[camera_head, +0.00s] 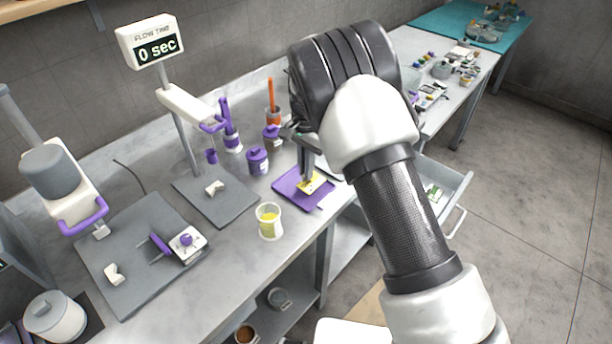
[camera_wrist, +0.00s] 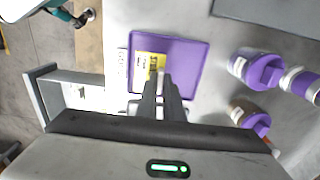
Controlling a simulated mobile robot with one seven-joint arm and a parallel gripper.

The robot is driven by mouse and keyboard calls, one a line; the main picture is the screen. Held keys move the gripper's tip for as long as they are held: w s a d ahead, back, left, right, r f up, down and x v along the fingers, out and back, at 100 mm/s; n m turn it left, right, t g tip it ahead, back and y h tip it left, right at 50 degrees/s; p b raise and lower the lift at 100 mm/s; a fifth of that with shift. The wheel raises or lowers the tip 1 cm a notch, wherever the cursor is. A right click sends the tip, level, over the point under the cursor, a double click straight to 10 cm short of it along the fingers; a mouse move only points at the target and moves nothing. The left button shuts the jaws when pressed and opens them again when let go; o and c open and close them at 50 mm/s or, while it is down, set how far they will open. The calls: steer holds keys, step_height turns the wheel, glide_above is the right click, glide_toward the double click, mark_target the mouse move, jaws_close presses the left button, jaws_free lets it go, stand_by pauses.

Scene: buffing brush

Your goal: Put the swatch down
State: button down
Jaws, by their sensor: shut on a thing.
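The swatch (camera_head: 316,187) is a small yellow card with a pale edge, over the purple tray (camera_head: 288,190). In the wrist view the yellow swatch (camera_wrist: 142,68) shows dark print and lies within the outline of the purple tray (camera_wrist: 188,62). My gripper (camera_head: 306,178) reaches down from above, its fingers shut on the swatch. In the wrist view the fingertips of my gripper (camera_wrist: 161,76) meet at the swatch's right side and cover part of it. I cannot tell whether the swatch touches the tray.
A cup of yellow liquid (camera_head: 269,222) stands left of the tray, near the bench's front edge. Purple-lidded jars (camera_head: 257,161) stand behind it. A flow-time stand (camera_head: 180,110) reads 0 sec. An open drawer (camera_head: 440,190) is at the right, below the bench top.

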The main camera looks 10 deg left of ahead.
steer(key=shift+f, duration=1.65)
steer(key=shift+f, duration=0.2)
steer(key=c, duration=1.9)
jaws_free()
